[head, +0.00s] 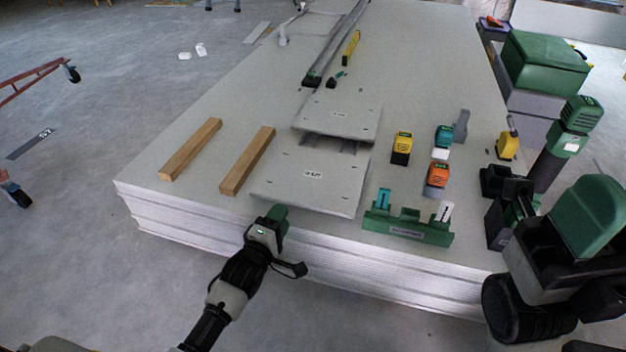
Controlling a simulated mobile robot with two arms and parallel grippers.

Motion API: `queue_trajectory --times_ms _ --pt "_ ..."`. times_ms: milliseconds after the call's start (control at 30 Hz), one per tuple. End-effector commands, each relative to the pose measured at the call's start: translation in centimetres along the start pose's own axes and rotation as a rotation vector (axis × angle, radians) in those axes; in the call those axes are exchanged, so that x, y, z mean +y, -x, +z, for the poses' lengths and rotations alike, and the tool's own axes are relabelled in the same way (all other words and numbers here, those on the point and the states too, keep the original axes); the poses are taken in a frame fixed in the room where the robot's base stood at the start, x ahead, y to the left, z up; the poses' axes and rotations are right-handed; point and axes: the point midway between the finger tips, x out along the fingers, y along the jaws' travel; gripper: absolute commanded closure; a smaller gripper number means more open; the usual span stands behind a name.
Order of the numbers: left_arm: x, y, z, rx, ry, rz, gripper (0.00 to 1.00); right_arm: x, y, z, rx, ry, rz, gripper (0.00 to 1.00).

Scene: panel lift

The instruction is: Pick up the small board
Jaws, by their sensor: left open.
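Two pale grey boards with small labels and dark dots lie on the large panel stack. The nearer board (313,183) is close to the stack's front edge. The farther board (338,115) looks smaller in the picture and lies just behind it. I cannot tell which one is the small board. My left gripper (277,216) is open at the front left edge of the nearer board. Its tip overlaps that edge in the picture; I cannot tell if it touches.
Two wooden strips (191,149) lie left of the boards on the panel stack (400,278). A green holder (407,228) stands right of the nearer board. Yellow (401,147) and orange (437,178) tools stand behind it.

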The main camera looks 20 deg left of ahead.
Motion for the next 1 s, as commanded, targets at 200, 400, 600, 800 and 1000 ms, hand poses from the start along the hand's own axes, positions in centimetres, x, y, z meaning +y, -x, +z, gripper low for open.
queue_trajectory --times_ms 200,400,600,800,1000 --pt "-0.3 -3.5 0.0 0.000 -0.002 0.004 0.57 -0.2 -0.5 -0.4 0.056 0.007 -0.020 0.57" --pt "-0.1 -4.8 0.0 0.000 0.000 0.000 0.57 -0.3 -1.2 -0.6 0.075 0.010 -0.029 0.57" --pt "0.0 -4.8 0.0 0.000 -0.001 0.000 0.58 -0.3 -1.2 -0.6 0.074 0.010 -0.029 0.57" --pt "0.0 -4.8 0.0 0.000 -0.001 0.000 0.89 -0.3 -1.2 -0.6 0.074 0.010 -0.029 0.57" --pt "0.0 -4.8 0.0 0.000 -0.001 0.000 1.00 -0.3 -1.2 -0.6 0.074 0.010 -0.029 0.57"
